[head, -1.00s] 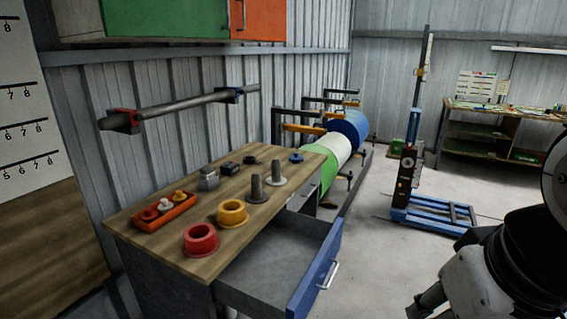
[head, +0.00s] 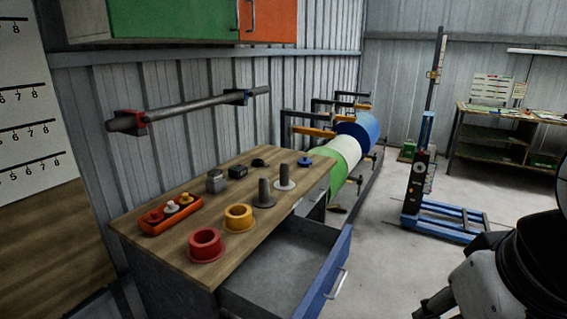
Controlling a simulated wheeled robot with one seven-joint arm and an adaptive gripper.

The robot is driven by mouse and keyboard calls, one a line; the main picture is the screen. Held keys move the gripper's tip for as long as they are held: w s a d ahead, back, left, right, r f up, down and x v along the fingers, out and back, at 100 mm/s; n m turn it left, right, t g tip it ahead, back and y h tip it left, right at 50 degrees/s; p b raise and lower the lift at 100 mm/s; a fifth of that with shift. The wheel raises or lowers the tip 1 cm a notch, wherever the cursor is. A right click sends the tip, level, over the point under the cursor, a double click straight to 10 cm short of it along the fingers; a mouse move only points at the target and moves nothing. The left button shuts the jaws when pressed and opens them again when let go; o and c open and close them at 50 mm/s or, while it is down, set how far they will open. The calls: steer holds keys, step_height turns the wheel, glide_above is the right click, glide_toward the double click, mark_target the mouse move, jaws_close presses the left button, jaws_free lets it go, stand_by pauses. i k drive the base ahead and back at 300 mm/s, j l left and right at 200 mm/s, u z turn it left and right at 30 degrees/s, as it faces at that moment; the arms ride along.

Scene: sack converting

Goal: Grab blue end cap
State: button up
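A small blue cap (head: 305,161) lies at the far right corner of the wooden workbench top (head: 160,252), beyond two grey upright posts. It is small in view, and its shape is hard to make out. The dark end of my arm, which looks like my gripper (head: 432,306), shows at the lower right edge, over the floor and well apart from the bench and the cap. It is partly cut off, and its fingers cannot be made out clearly.
A red ring (head: 206,245), a yellow ring (head: 239,218), grey posts (head: 264,193) and an orange tray (head: 171,214) stand on the bench. The blue-fronted drawer (head: 327,277) is pulled open. A blue stand (head: 436,217) is on the floor; nearby floor is clear.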

mark_target(305, 162)
steer(key=i+l+u, duration=0.1)
steer(key=i+l, duration=0.25)
steer(key=i+l+u, duration=0.1)
steer(key=i+l, duration=0.25)
steer(key=i, duration=0.2)
steer(key=i+l+u, duration=0.1)
steer(key=i+l, duration=0.3)
steer(key=i+l+u, duration=0.1)
steer(key=i+l, duration=0.35)
steer(key=i+l+u, duration=0.15)
steer(key=i+l, duration=0.25)
steer(key=i+l+u, duration=0.1)
steer(key=i+l, duration=0.25)
steer(key=l, duration=0.25)
steer(key=i+l+u, duration=0.1)
steer(key=i+l, duration=0.25)
steer(key=l, duration=0.15)
steer(key=i+l+u, duration=0.1)
steer(key=i+l, duration=0.25)
steer(key=l, duration=0.25)
